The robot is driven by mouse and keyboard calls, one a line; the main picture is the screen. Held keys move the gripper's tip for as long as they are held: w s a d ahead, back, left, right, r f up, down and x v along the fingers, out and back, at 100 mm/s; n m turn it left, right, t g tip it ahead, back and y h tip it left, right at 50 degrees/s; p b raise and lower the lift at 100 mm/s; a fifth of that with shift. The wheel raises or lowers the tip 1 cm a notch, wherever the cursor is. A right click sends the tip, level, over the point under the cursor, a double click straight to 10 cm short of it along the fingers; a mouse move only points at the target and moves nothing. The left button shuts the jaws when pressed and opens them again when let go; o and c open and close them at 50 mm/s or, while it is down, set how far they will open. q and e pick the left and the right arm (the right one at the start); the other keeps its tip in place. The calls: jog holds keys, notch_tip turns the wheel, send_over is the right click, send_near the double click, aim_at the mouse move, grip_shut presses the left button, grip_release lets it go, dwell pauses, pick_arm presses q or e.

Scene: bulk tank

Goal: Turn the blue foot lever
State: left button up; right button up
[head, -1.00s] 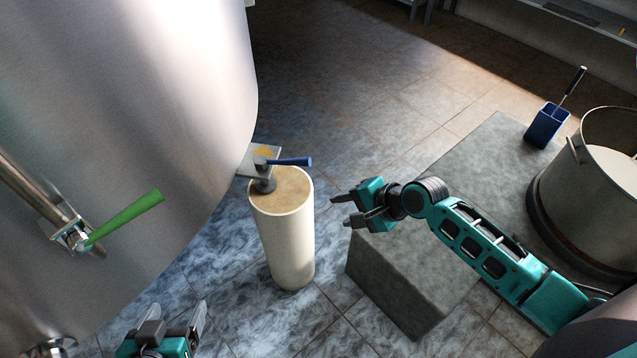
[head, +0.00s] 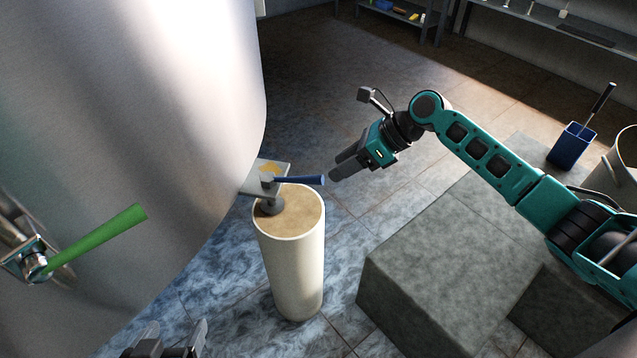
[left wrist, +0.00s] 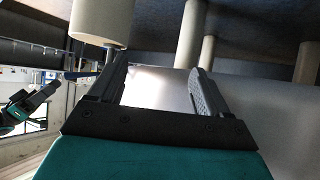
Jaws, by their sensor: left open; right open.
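The blue foot lever (head: 298,180) sticks out to the right from a grey bracket at the tank's foot, just above the top of a cream cylinder. My right gripper (head: 341,167) is close to the right of the lever's free end, open and empty, with a small gap between them in the picture. My left gripper (head: 172,342) is at the bottom edge of the head view, partly cut off. In the left wrist view its two fingers (left wrist: 160,82) are apart with nothing between them.
The big steel tank (head: 190,90) fills the left, with a green-handled valve (head: 100,238). The cream cylinder (head: 295,265) stands under the lever. A grey stone block (head: 425,270) is to its right. A blue bucket (head: 571,147) and a pot (head: 628,165) stand further right.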

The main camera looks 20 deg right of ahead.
aim_at(325, 176)
jog(key=b+x, duration=0.2)
jog(key=x, duration=0.4)
jog(key=shift+a+f, duration=0.1)
jog(key=shift+f, duration=0.05)
jog(key=shift+w+a+f, duration=0.2)
jog(key=shift+a+f, duration=0.1)
jog(key=shift+a, duration=0.05)
jog(key=c, duration=0.4)
grip_shut()
